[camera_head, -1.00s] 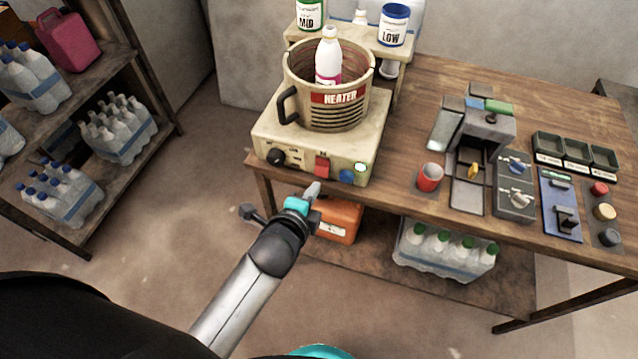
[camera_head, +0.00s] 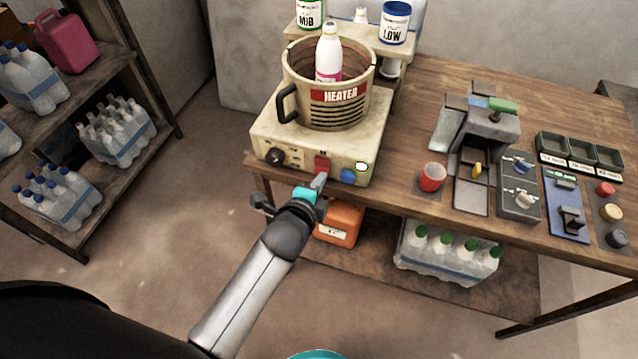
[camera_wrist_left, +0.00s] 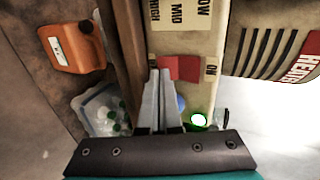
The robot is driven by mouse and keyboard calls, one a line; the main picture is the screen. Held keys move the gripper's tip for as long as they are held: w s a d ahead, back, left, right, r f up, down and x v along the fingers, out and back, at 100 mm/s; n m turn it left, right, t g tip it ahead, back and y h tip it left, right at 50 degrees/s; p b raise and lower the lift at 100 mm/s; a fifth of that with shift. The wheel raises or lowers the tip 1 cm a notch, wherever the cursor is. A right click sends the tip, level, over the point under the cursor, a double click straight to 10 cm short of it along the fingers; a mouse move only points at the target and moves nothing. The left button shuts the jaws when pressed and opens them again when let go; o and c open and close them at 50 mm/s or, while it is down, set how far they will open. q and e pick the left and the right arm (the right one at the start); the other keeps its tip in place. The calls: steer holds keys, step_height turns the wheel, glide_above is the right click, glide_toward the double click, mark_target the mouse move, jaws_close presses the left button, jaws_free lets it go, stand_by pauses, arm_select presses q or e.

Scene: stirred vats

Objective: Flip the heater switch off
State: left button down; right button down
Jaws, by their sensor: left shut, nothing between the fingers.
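The heater (camera_head: 262,128) is a cream box on the wooden table with a pot marked HEATER (camera_head: 345,112) on top. Its front has a red switch (camera_head: 322,164), a black knob (camera_head: 275,157), a blue button (camera_head: 348,175) and a lit green-rimmed light (camera_head: 361,167). My left gripper (camera_head: 319,181) is shut and empty, its tips at the lower part of the red switch. In the left wrist view the fingertips (camera_wrist_left: 160,74) overlap the red switch (camera_wrist_left: 182,68); whether they touch it I cannot tell. My right gripper is not in view.
A white bottle (camera_head: 329,55) stands in the pot. A red cup (camera_head: 432,177) and a grey device (camera_head: 490,130) stand to the right on the table. An orange canister (camera_head: 340,222) and a bottle pack (camera_head: 447,252) are on the lower shelf.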

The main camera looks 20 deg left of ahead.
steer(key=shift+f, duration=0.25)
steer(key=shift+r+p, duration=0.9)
steer(key=shift+p, duration=0.1)
